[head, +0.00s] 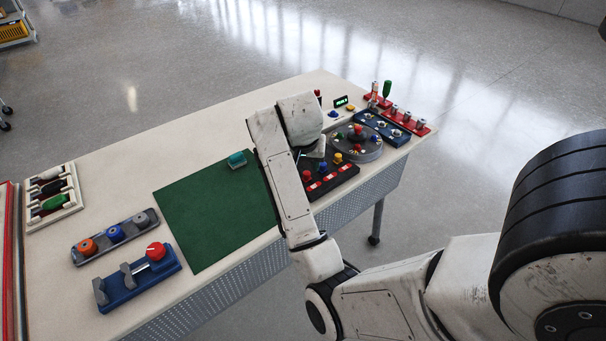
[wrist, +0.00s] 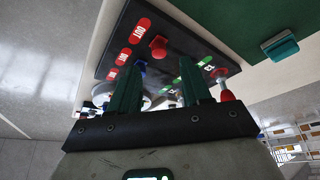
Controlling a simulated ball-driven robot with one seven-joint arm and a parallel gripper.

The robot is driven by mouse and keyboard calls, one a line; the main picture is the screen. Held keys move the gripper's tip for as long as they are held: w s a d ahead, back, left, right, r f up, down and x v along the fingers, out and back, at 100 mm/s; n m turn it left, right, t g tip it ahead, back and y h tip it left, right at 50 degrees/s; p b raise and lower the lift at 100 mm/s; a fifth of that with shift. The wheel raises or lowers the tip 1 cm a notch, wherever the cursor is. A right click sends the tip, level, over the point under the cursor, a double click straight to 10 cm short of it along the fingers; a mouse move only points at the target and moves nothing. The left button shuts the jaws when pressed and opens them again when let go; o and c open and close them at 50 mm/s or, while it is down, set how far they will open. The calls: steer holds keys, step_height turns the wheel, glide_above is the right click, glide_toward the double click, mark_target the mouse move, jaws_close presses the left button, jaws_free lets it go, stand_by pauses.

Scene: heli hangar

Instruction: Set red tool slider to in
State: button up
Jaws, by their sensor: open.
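The slider board (head: 345,178) is a dark panel on the table, with red, blue and yellow knobs. The red knob (head: 307,176) shows beside my forearm in the head view. In the wrist view the dark board (wrist: 185,40) has red OUT labels on one side and green labels on the other. There the red slider knob (wrist: 158,47) stands nearer the OUT side. My gripper (wrist: 160,78) is open, with two green fingers apart and nothing seen between them. The red knob appears beyond the fingertips; contact cannot be told. In the head view my arm mostly hides the gripper.
A round dial plate (head: 360,145), a blue switch block (head: 388,128) and a red rack (head: 407,121) stand beyond the board. A green mat (head: 215,215) holds a teal block (head: 237,160). A blue lever unit (head: 140,280) stands left; bare table lies behind the mat.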

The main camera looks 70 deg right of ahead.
steer(key=x, duration=0.5)
steer(key=shift+d+f, duration=0.2)
steer(key=shift+f, duration=0.15)
jaws_close()
stand_by(0.4)
